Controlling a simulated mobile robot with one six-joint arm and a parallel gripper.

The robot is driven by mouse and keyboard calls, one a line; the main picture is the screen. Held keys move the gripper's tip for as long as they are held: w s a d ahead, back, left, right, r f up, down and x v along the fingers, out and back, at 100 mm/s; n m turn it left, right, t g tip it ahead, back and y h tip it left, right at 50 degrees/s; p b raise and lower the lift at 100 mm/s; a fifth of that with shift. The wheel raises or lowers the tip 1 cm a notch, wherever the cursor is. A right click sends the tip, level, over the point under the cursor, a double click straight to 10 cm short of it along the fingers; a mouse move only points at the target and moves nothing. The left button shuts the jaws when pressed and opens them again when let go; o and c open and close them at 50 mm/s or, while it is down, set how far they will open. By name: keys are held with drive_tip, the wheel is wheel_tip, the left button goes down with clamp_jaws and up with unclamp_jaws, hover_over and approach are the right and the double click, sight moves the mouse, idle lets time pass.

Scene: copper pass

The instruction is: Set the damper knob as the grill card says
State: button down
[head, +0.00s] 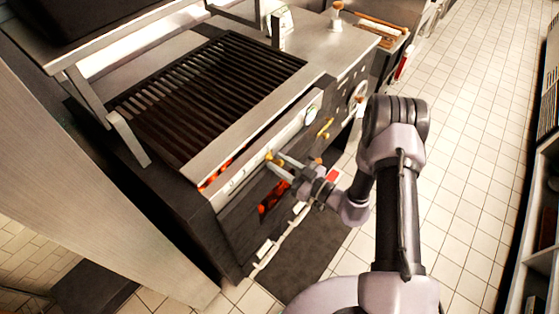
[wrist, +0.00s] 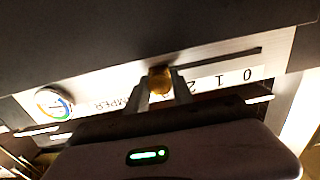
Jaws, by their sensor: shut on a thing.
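The brass damper knob (wrist: 159,80) sits in a slot above an upside-down scale strip (wrist: 222,83) on the grill front. From the right the strip reads 0, 1, 2, then the fingers cover part of it; letters ending "MPER" show further left. The knob stands left of the 2; the mark under it is hidden. My gripper (wrist: 160,88) is shut on the knob, one finger on each side. In the head view my gripper (head: 274,164) reaches the grill's front panel at the yellowish knob (head: 269,155). I cannot make out a readable grill card.
A round dial gauge (wrist: 53,102) is left of the scale. The dark grill grate (head: 215,90) lies above the front panel, with orange glow (head: 273,196) below. Another brass-coloured handle (head: 326,128) is to the right. Tiled floor (head: 470,150) is open at right.

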drive_tip(key=shift+w+d, duration=0.15)
drive_tip(key=shift+w, duration=0.05)
drive_tip(key=c, duration=1.1)
unclamp_jaws()
drive_tip(key=shift+w+d, duration=0.1)
drive_tip(key=p+v, duration=0.1)
drive_tip(key=v, duration=0.7)
drive_tip(key=p+v, duration=0.2)
drive_tip(key=v, duration=0.7)
drive_tip(key=shift+s, duration=0.45)
